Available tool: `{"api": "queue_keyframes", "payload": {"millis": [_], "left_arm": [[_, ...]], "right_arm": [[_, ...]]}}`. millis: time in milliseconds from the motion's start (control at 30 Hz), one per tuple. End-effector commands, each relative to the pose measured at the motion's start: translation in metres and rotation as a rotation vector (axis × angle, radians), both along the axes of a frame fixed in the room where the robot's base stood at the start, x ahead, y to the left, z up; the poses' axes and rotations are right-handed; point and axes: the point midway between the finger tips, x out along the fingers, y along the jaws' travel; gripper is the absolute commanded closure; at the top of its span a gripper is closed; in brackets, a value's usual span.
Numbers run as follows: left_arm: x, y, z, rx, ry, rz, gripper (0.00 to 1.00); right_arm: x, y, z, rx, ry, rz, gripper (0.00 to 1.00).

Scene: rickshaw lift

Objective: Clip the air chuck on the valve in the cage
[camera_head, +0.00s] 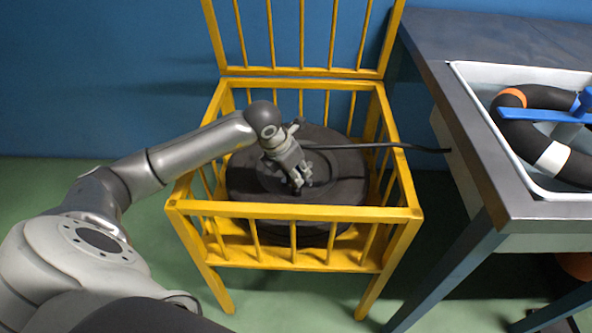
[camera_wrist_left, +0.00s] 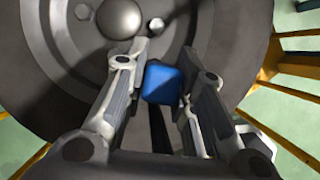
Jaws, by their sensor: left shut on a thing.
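The yellow cage (camera_head: 300,211) stands on the floor with its lid raised at the back. A dark wheel (camera_head: 338,190) lies flat inside it; its grey hub also shows in the left wrist view (camera_wrist_left: 60,55). My left gripper (camera_head: 298,182) reaches down into the cage over the wheel's hub. It is shut on the blue air chuck (camera_wrist_left: 162,84), which shows between the fingers in the left wrist view. I cannot make out the valve for certain, nor whether the chuck touches it. My right gripper is not in view.
A black hose (camera_head: 390,147) runs from my left gripper over the cage's right side to the workbench (camera_head: 455,95). On the bench, a white tray (camera_head: 470,82) holds a dark ring (camera_head: 510,130) with orange and white bands and a blue-handled tool (camera_head: 550,116).

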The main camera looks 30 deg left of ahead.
Motion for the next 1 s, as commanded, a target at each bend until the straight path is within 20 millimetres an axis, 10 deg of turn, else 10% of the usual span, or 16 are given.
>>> {"api": "queue_keyframes", "payload": {"millis": [1000], "left_arm": [[0.0, 0.0, 0.008, 0.0, -0.001, 0.0, 0.98]], "right_arm": [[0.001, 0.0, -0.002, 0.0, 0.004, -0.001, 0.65]]}}
